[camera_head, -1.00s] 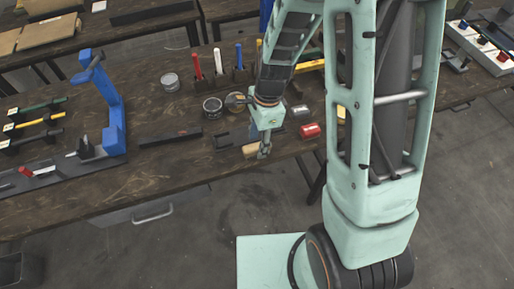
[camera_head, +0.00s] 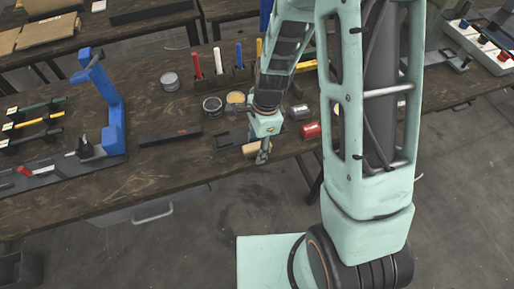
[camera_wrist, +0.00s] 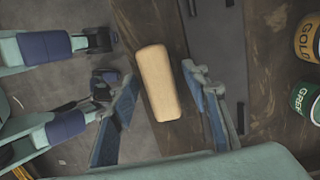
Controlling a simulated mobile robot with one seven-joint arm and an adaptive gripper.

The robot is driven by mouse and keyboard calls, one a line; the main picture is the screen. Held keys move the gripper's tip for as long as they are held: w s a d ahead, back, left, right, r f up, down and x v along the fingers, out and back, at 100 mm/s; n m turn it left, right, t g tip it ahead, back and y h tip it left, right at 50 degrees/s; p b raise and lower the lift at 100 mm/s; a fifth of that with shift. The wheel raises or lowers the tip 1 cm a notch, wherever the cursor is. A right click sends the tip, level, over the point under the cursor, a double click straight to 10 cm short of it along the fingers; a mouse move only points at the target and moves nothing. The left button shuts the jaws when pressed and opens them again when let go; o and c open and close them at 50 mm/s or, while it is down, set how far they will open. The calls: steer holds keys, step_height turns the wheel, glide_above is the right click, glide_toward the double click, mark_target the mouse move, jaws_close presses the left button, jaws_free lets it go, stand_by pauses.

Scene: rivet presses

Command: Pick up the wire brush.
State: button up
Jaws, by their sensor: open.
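The wire brush shows as a tan, rounded block (camera_wrist: 158,83) in the wrist view, seen from above; no bristles are visible. In the head view its tan body (camera_head: 250,149) lies at the front edge of the dark wooden bench (camera_head: 130,185), partly hidden by my gripper (camera_head: 263,154). In the wrist view my gripper (camera_wrist: 161,84) is open, with one blue-padded finger on each side of the block. Gaps show on both sides, so the fingers do not appear to touch it. I cannot tell the exact height above it.
A gold-labelled can (camera_wrist: 309,40) and a green-labelled can (camera_wrist: 305,101) stand to the right in the wrist view. A red object (camera_head: 311,130) and a grey one (camera_head: 299,112) lie right of my gripper. A blue press (camera_head: 108,105) stands left. A dark bar (camera_head: 170,136) lies between.

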jaws_close()
stand_by(0.4)
steer(key=shift+r, duration=0.15)
